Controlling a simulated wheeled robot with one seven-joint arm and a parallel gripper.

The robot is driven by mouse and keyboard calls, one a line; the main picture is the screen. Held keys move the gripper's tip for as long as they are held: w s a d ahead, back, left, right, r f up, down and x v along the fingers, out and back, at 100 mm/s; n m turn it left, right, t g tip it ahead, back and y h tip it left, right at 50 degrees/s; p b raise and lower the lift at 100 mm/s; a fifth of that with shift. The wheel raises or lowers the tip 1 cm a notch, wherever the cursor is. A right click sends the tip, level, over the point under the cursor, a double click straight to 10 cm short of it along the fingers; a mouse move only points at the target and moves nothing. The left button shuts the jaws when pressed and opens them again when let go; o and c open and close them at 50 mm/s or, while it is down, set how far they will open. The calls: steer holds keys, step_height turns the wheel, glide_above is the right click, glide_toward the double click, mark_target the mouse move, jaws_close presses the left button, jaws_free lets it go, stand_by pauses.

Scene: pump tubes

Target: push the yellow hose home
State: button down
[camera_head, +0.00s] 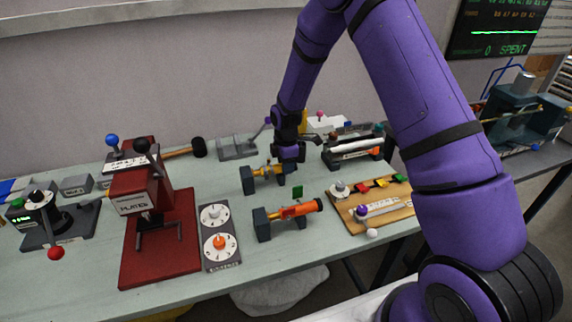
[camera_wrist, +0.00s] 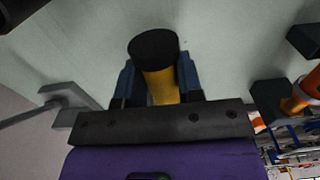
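The yellow hose (camera_head: 264,172) lies across a dark cradle (camera_head: 248,181) on the pale green bench in the head view. My gripper (camera_head: 290,151) is low at the hose's right end and hides that part. In the wrist view the yellow hose (camera_wrist: 163,88) shows in the middle, with a round black end (camera_wrist: 153,44) beyond it. My gripper (camera_wrist: 157,82) faces it, with dark blue parts on both sides of the hose. Whether they press on the hose cannot be told. How far the hose sits in its seat is hidden.
An orange hose (camera_head: 301,210) in a similar cradle lies just in front, and a board with coloured parts (camera_head: 345,216) to its right. A dial plate (camera_head: 221,248) and a red press (camera_head: 139,206) stand at left. A grey lever fixture (camera_head: 237,149) is behind.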

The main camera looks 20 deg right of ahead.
mark_target(277, 165)
steer(key=shift+a, duration=1.45)
steer(key=c, duration=0.8)
jaws_free()
steer(key=shift+r, duration=0.15)
step_height(277, 165, up, 10)
steer(key=shift+r, duration=0.25)
steer(key=shift+r, duration=0.1)
